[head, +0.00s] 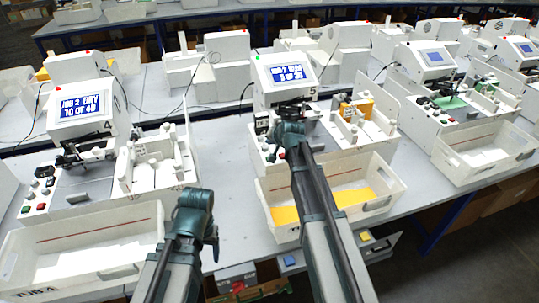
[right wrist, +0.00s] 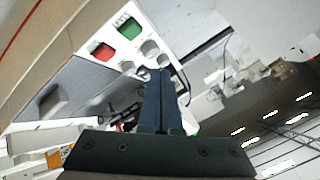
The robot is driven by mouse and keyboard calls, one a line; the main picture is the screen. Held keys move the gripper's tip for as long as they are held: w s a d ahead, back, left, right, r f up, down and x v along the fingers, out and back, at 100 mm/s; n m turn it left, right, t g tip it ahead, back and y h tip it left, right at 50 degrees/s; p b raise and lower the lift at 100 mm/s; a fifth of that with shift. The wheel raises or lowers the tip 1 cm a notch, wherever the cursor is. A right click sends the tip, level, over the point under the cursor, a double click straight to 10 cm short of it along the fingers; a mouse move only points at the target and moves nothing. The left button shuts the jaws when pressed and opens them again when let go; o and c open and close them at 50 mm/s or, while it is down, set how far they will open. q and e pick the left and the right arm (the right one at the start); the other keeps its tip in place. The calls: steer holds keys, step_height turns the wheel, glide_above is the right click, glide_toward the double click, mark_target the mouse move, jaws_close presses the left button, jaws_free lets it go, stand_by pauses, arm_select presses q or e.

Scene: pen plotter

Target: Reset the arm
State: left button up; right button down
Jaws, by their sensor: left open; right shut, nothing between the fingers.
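My right gripper (head: 285,132) is over the front left of the station marked 5, close to its control panel; its arm hides part of the station. In the right wrist view the dark fingers (right wrist: 157,95) are together and empty. Beyond them lies a panel with a red button (right wrist: 103,49) and a green button (right wrist: 130,29), beside several grey knobs. The station's screen (head: 291,74) is lit blue; its text is small. My left gripper (head: 207,236) is open in front of the table's edge, between the two tubs, touching nothing that I can see.
The station marked 4 (head: 78,110) stands at left, its screen reading "JOB 2 DRY 10 OF 40". A white tub (head: 75,240) stands before it. Another tub (head: 380,177) with yellow sheets (head: 352,200) stands before station 5. A third station (head: 436,75) stands at right.

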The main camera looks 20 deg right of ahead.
steer(key=shift+f, duration=0.1)
stand_by(0.6)
steer(key=s+a+f+n+g+b, duration=0.1)
steer(key=s+a+f+n+g, duration=0.2)
steer(key=s+a, duration=0.5)
steer(key=s+a+f+n+g, duration=0.25)
steer(key=s+a, duration=0.35)
steer(key=s, duration=0.3)
steer(key=s+a+f+n+g+h, duration=0.1)
steer(key=s+n+g, duration=0.1)
steer(key=s, duration=0.7)
steer(key=s+a+f+n+g+h, duration=0.1)
steer(key=s+n+g, duration=0.1)
steer(key=s, duration=0.7)
steer(key=shift+a+f+n+h+b, duration=0.3)
steer(key=shift+a+f+n+b, duration=0.05)
steer(key=shift+n, duration=0.5)
